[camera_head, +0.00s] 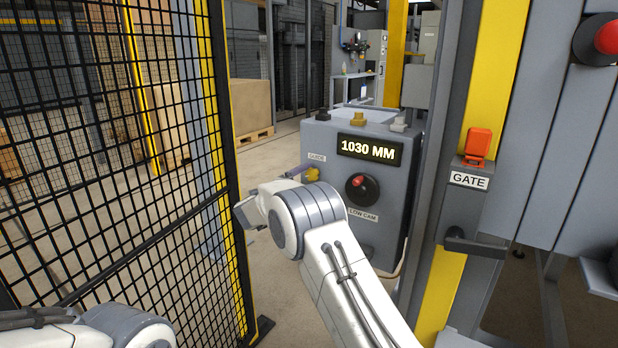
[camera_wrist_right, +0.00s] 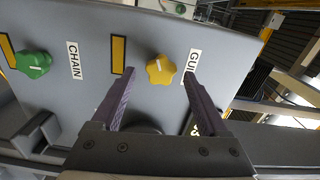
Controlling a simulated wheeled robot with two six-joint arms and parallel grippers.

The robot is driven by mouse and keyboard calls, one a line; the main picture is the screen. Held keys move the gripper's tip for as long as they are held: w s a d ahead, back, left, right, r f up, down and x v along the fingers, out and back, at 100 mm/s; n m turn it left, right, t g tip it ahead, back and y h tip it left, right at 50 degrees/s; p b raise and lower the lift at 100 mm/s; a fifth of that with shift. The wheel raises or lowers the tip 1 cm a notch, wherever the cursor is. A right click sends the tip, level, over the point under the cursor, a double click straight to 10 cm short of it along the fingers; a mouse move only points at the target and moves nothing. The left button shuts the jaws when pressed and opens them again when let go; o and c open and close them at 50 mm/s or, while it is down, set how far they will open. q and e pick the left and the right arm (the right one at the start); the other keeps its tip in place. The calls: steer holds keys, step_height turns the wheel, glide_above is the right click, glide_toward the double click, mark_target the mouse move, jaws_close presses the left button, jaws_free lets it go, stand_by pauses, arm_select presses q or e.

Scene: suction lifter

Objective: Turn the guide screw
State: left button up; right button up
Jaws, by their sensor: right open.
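The guide screw is a yellow star-shaped knob (camera_wrist_right: 160,69) beside a partly hidden label reading "GUI" in the right wrist view. In the head view the yellow knob (camera_head: 312,174) sits under the "GUIDE" label on the side of the grey control box (camera_head: 345,215). My right gripper (camera_wrist_right: 158,76) is open. Its two purple fingers appear on either side of the knob, with gaps to both; I cannot tell how deep the tips reach. In the head view my right arm hides most of the gripper. My left gripper is out of view.
A green knob (camera_wrist_right: 33,64) labelled "CHAIN" is on the same panel. The box carries a "1030 MM" display (camera_head: 369,150) and a red-and-black knob (camera_head: 361,188). A black mesh fence (camera_head: 110,150) stands close on the left. A "GATE" post (camera_head: 468,180) stands right.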

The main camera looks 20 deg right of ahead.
steer(key=p+v, duration=0.1)
steer(key=v, duration=0.7)
steer(key=shift+s+a, duration=0.2)
steer(key=shift+a, duration=0.05)
steer(key=shift+r, duration=0.1)
